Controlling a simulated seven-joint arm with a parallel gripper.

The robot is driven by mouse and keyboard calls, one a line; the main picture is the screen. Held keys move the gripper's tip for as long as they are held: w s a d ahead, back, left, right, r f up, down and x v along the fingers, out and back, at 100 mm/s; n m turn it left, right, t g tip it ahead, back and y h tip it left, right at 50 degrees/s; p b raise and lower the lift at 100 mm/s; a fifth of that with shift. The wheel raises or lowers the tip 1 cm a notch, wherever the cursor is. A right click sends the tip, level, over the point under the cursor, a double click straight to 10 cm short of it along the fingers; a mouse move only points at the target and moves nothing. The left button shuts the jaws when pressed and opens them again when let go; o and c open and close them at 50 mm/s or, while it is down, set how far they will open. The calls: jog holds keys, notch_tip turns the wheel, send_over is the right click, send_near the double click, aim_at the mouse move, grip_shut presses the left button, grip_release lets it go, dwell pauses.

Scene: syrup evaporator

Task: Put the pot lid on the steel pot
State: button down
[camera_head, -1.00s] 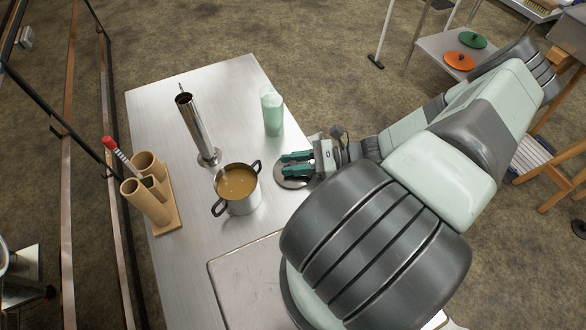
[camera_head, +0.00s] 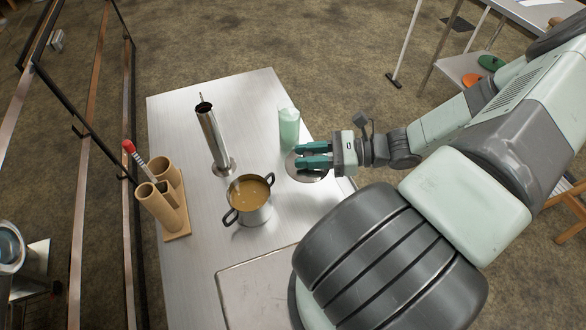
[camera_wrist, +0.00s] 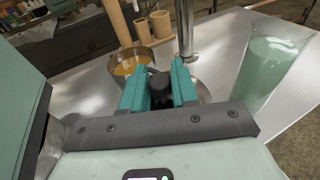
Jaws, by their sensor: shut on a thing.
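The steel pot (camera_head: 250,212) stands on the metal table with brown liquid in it and a dark handle on either side. It also shows in the wrist view (camera_wrist: 134,68), beyond my fingers. The pot lid (camera_head: 309,175) is a round steel disc to the right of the pot, partly hidden under my gripper (camera_head: 303,155). In the wrist view my teal fingers (camera_wrist: 160,85) are shut on the lid's black knob (camera_wrist: 160,86). The lid looks level; I cannot tell whether it touches the table.
A green translucent cylinder (camera_head: 289,128) stands close behind the lid. A tall steel cylinder (camera_head: 213,140) stands behind the pot. A wooden tube holder (camera_head: 165,205) is at the left. A flat metal tray (camera_head: 245,285) lies in front. Table between pot and lid is clear.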

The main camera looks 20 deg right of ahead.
jog(key=s+a+r+n+g+y, duration=0.1)
jog(key=a+r+n+g, duration=0.25)
jog(key=a, duration=0.35)
jog(key=a+r+n+g, duration=0.2)
jog(key=a+r+g, duration=0.25)
jog(key=a, duration=0.35)
notch_tip(320, 180, down, 9)
jog(key=shift+d, duration=0.1)
jog(key=shift+f, duration=0.2)
jog(key=c, duration=0.9)
grip_release()
jog(key=shift+o, duration=0.2)
